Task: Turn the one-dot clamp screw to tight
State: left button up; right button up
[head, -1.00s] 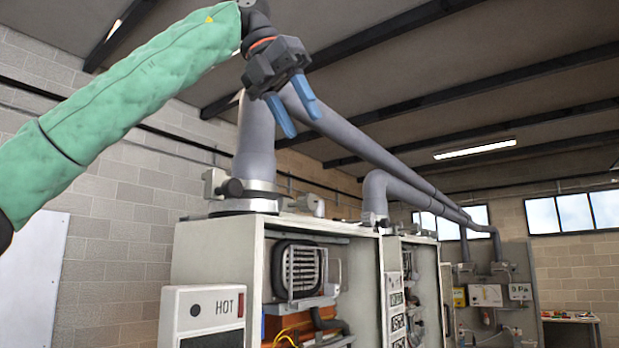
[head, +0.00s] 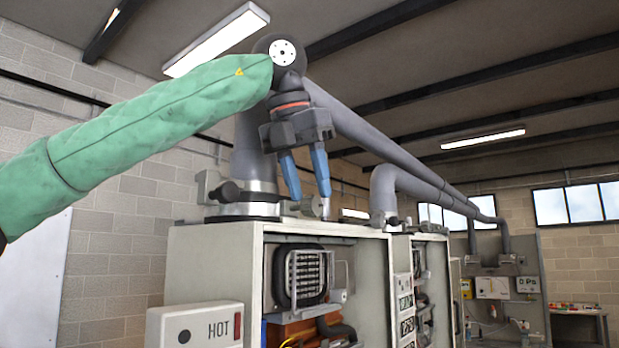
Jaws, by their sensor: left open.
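My left gripper (head: 310,194) is open and empty, its two blue fingers pointing down. It appears in front of or beside the grey flue pipe (head: 247,150) on the near heater cabinet; the depth gap is unclear. A clamp (head: 248,210) rings the foot of this pipe, with a dark screw knob (head: 228,192) on its left side. A small grey fitting (head: 316,207) shows just below my fingertips. A second flue pipe (head: 384,190) has a dark fitting (head: 392,221) at its foot. I cannot make out dot marks on any screw. My right gripper is not in view.
The near cabinet (head: 211,270) is open, showing a heat exchanger (head: 300,274) and pipes. A second open cabinet (head: 432,262) stands to the right. The flue pipes rise and run behind my gripper.

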pick_arm(q)
jog(key=shift+w+f, duration=0.65)
jog(key=shift+w, duration=0.1)
jog(key=shift+s+d+r, duration=0.1)
jog(key=shift+s, duration=0.35)
jog(key=shift+s+d+r, duration=0.1)
jog(key=shift+s, duration=0.35)
jog(key=shift+w+a+f, duration=0.1)
jog(key=shift+w+f, duration=0.1)
jog(key=shift+w, duration=0.25)
jog(key=c, duration=0.9)
jog(key=shift+s, duration=0.15)
grip_shut()
jog(key=shift+w+d+r+g+y, duration=0.1)
jog(key=shift+w+d+g+y, duration=0.1)
jog(key=shift+g+y, duration=0.3)
jog(key=shift+w+d+r+g+y, duration=0.15)
jog(key=shift+g+y, duration=0.15)
jog(key=shift+g, duration=0.4)
jog(key=shift+w+f+g+y+p, duration=0.15)
jog(key=shift+g+y+p, duration=0.15)
jog(key=shift+g+y, duration=0.4)
jog(key=shift+w+g, duration=0.15)
jog(key=shift+g, duration=0.35)
